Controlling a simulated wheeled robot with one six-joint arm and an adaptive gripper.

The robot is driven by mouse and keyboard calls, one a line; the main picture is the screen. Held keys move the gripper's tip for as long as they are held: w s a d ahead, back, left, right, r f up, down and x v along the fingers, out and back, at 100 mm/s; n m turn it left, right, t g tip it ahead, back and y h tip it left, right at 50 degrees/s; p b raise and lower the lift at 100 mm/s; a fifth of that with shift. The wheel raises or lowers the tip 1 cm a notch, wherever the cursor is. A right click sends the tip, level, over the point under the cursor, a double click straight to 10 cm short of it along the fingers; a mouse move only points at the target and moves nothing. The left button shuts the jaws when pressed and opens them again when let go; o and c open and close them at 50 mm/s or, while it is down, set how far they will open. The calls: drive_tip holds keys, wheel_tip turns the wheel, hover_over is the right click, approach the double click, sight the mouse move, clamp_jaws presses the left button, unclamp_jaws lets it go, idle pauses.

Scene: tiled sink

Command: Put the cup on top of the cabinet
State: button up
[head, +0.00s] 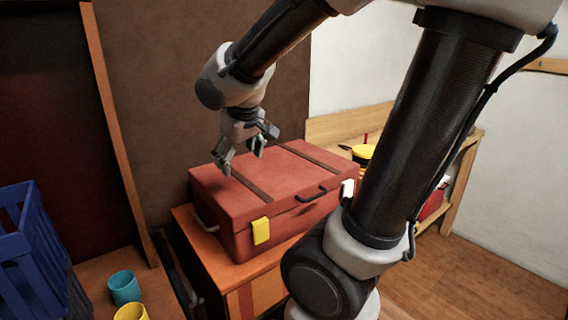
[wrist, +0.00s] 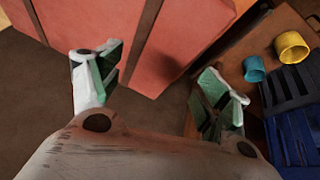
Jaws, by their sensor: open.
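A teal cup (head: 125,287) and a yellow cup (head: 131,313) stand on a low brown surface at the lower left; the yellow one is cut off by the frame edge. In the wrist view the teal cup (wrist: 254,69) and the yellow cup (wrist: 291,46) are at the right. An orange wooden cabinet (head: 207,258) bears a closed red suitcase (head: 275,179), which covers most of its top. My gripper (head: 243,160) is open and empty above the suitcase's left rear part, well away from both cups. Its spread fingers also show in the wrist view (wrist: 160,72).
A blue crate (head: 38,250) stands at the left, close to the cups. A wooden shelf (head: 463,180) with a yellow-topped item (head: 362,151) is at the right behind my arm. A brown panel (head: 200,80) rises behind the suitcase. Wooden floor (head: 480,270) is clear at lower right.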

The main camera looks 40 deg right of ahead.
drive_tip(key=s+d+r+m+g+y, duration=0.1)
drive_tip(key=s+d+r, duration=0.1)
drive_tip(key=s, duration=1.2)
drive_tip(key=shift+s+d+r+m, duration=0.25)
drive_tip(key=shift+d+m, duration=0.1)
drive_tip(key=shift+m, duration=0.05)
